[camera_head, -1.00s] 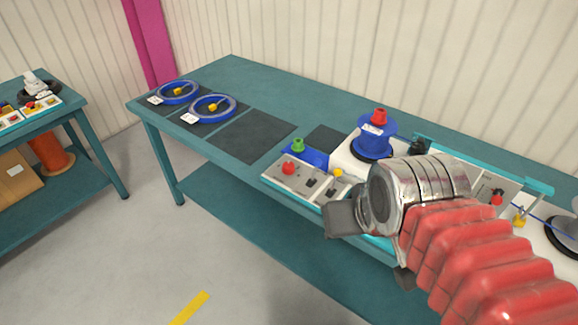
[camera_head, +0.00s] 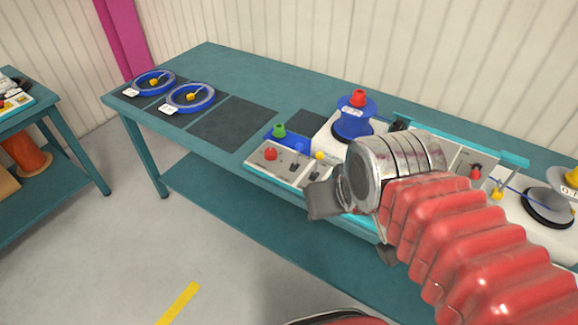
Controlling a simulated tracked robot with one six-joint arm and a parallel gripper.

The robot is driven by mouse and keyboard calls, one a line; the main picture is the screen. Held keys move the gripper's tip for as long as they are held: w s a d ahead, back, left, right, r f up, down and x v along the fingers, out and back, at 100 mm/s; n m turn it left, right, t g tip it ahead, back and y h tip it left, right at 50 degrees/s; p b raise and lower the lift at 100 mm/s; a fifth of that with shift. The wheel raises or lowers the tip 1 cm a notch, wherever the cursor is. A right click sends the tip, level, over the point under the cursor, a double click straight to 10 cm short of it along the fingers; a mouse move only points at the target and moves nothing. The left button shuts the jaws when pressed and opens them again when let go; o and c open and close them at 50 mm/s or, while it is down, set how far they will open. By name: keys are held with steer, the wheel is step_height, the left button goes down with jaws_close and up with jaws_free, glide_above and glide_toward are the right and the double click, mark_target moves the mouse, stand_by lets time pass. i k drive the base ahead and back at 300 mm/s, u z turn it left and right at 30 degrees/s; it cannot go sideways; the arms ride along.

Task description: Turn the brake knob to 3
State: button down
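The control panel (camera_head: 283,172) at the front edge of the bench carries a red button (camera_head: 270,154), dark levers or switches and a yellow button (camera_head: 319,155). A second panel area (camera_head: 462,160), right of my wrist, has a small dark control (camera_head: 476,167) and a red part. I cannot tell which control is the brake knob, and no scale number is legible. My gripper (camera_head: 325,200) shows as a dark grey piece in front of the bench edge, right of and below the panel. Its fingers are not clearly seen. My arm hides the middle of the machine.
A blue spool (camera_head: 355,120) with a red top stands behind the panel. A grey reel (camera_head: 551,205) is at far right. Two blue cable coils (camera_head: 190,97) lie on dark mats at the bench's left. A second bench (camera_head: 30,112) stands left, with open floor between.

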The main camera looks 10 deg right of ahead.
mark_target(270, 153)
steer(key=u, duration=0.95)
steer(key=i, duration=0.4)
steer(key=z, duration=0.1)
